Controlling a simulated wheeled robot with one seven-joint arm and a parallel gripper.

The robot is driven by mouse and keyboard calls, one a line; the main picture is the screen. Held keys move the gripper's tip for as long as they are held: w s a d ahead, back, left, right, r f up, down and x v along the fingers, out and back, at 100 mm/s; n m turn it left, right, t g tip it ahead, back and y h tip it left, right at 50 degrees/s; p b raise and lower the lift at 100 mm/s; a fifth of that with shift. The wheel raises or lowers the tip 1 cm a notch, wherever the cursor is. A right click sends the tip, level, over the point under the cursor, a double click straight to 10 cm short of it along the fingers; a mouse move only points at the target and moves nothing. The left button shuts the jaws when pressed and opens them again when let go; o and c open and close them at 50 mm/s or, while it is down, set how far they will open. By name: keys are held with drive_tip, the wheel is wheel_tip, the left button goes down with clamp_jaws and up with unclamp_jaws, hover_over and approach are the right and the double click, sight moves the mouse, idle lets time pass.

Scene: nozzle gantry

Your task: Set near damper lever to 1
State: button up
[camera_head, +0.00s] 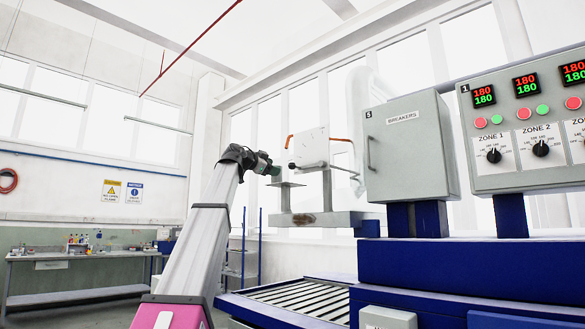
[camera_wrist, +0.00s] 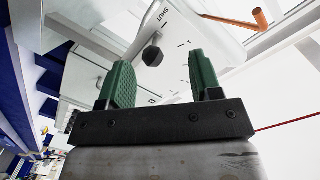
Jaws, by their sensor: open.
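A white box (camera_head: 312,148) with orange pipe stubs stands on the gantry in the head view. In the wrist view its pale face (camera_wrist: 185,42) carries the word SHUT, small scale marks and a dark round knob (camera_wrist: 152,57), which looks like the end of the damper lever. My gripper (camera_wrist: 162,72) has two green fingers, open and apart, with the knob seen between them and nothing held. I cannot tell how far the knob lies from the fingertips. In the head view my gripper (camera_head: 275,171) is just left of the box. The lever's setting cannot be read.
An orange pipe (camera_wrist: 240,20) runs at the upper right of the wrist view. A breaker cabinet (camera_head: 412,150) and a zone control panel (camera_head: 530,125) stand right. A slatted conveyor (camera_head: 300,297) lies below. A workbench (camera_head: 75,262) is far left.

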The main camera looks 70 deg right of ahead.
sight(292, 166)
drive_tip(key=s+d, duration=0.2)
drive_tip(key=s+d+n+g, duration=0.1)
drive_tip(key=s+d, duration=0.1)
drive_tip(key=s+d+r+n+g, duration=0.1)
drive_tip(key=s+d, duration=0.1)
drive_tip(key=shift+s, duration=0.3)
idle(0.4)
